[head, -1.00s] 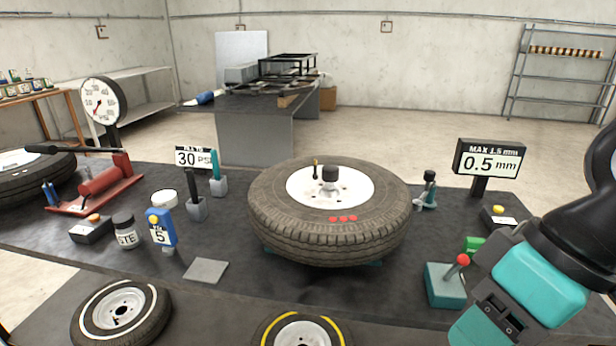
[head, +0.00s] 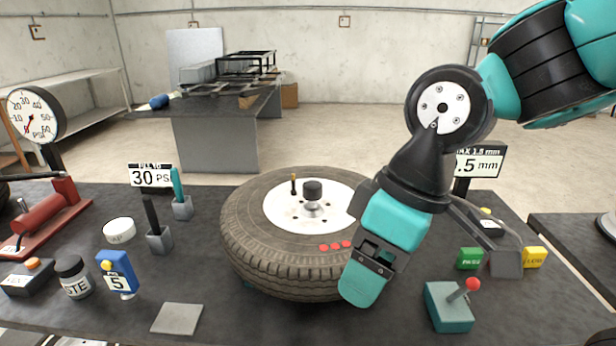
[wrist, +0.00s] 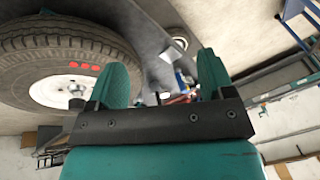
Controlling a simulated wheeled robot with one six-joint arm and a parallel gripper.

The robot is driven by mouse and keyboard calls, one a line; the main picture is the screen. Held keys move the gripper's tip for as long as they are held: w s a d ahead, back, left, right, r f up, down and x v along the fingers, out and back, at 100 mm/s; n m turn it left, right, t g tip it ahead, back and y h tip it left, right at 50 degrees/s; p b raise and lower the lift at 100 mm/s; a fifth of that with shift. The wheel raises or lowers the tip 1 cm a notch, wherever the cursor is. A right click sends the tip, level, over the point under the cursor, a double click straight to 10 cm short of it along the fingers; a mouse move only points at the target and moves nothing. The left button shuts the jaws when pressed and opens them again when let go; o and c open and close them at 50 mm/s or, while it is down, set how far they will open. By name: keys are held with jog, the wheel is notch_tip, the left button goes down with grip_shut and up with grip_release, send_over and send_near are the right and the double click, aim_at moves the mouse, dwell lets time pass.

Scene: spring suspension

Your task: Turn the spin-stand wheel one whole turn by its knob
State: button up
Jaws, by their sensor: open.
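The spin-stand wheel (head: 245,235) lies flat on the dark bench, with a black tyre and white rim. A black round cap (head: 312,188) stands at its hub, and a thin dark upright peg (head: 293,184) rises from the rim to its left. I cannot tell for sure which is the knob. Three red dots (head: 335,247) mark the near sidewall. My gripper (head: 358,288) hangs over the wheel's right front edge, covering part of the tyre and rim, apart from cap and peg. In the wrist view my gripper (wrist: 164,68) is open and empty, with the tyre (wrist: 60,55) at left.
A teal box with a red-balled lever (head: 450,307) stands right of the wheel. A display reading 0.5 mm (head: 480,162) is partly behind my arm. Green (head: 470,258) and yellow (head: 534,257) blocks sit at right. A gauge, bottles and tool holders fill the left.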

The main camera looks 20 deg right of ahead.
jog(key=w+r+n+t+h+p, duration=0.15)
jog(key=w+n, duration=0.35)
jog(key=w, duration=0.5)
jog(key=w+r+n+h+p, duration=0.25)
jog(key=w+n, duration=0.25)
jog(key=w, duration=0.5)
jog(key=n+t+h+p, duration=0.1)
jog(key=n+h+p, duration=0.25)
jog(key=n, duration=0.45)
send_near(312, 185)
jog(key=shift+y, duration=0.35)
jog(key=p+x, duration=0.1)
jog(key=x, duration=0.2)
jog(key=p+x, duration=0.1)
jog(key=x, duration=0.3)
jog(key=p+x, duration=0.1)
jog(key=x, duration=0.2)
jog(key=shift+d+f, duration=0.15)
jog(key=shift+d, duration=0.25)
jog(key=c, duration=1.2)
jog(key=shift+w+m+g+p, duration=0.1)
jog(key=shift+m+g+p, duration=0.2)
jog(key=shift+m, duration=0.9)
jog(key=shift+c, duration=0.3)
jog(key=shift+h, duration=0.4)
